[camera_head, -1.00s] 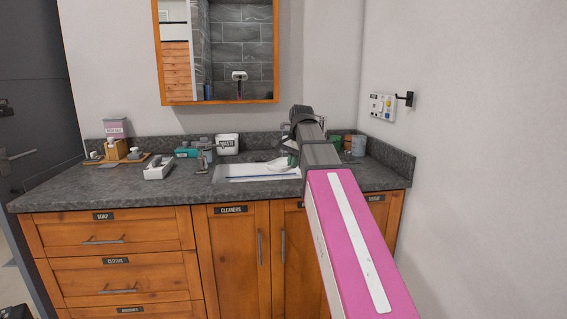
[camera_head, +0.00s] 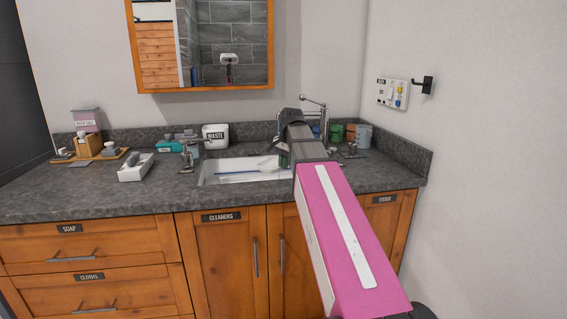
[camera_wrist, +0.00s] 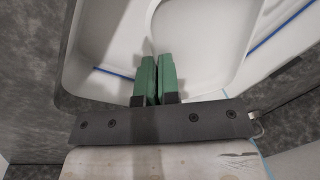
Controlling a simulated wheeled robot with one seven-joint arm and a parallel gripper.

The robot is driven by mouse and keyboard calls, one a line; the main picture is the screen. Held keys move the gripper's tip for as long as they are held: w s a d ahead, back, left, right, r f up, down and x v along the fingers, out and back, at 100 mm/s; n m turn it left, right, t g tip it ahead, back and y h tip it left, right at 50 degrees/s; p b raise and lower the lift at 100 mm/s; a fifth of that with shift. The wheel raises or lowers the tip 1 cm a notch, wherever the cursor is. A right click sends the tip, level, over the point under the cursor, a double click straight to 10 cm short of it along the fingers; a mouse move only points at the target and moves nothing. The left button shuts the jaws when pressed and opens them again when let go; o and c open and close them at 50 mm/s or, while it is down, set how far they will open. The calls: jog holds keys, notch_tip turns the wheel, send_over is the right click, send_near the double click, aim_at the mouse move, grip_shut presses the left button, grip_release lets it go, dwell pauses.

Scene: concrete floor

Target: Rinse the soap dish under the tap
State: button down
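My gripper (camera_head: 282,161) is over the sink (camera_head: 208,178), with its green fingers pointing down. In the wrist view the fingers (camera_wrist: 157,75) are nearly together, with a thin gap. A pale rounded piece, which looks like the soap dish (camera_wrist: 205,45), is at the fingertips; it also shows as a white shape (camera_head: 266,162) beside them in the head view. The fingers appear shut on its edge, though the contact is partly hidden. A chrome tap (camera_head: 323,104) rises behind my arm, its lower part hidden. I see no water flow.
Left of the sink are a white box (camera_head: 135,168), a grey metal fitting (camera_head: 188,155), a teal box (camera_head: 168,147) and a wooden tray (camera_head: 112,157). A white WASTE bin (camera_head: 215,137) stands behind. Cups (camera_head: 363,136) stand at right near the wall (camera_head: 480,150).

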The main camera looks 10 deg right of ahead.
jog(key=w+d+f, duration=0.1)
jog(key=w+d, duration=0.1)
jog(key=w, duration=0.4)
jog(key=w+d+f, duration=0.1)
jog(key=w+d, duration=0.1)
jog(key=w, duration=0.5)
jog(key=shift+f, duration=0.4)
jog(key=shift+d, duration=0.15)
dwell(0.6)
jog(key=shift+s+d, duration=0.15)
jog(key=shift+d, duration=0.2)
jog(key=shift+a, duration=0.15)
jog(key=shift+w+a, duration=0.2)
jog(key=shift+a, duration=0.2)
jog(key=shift+s, duration=0.1)
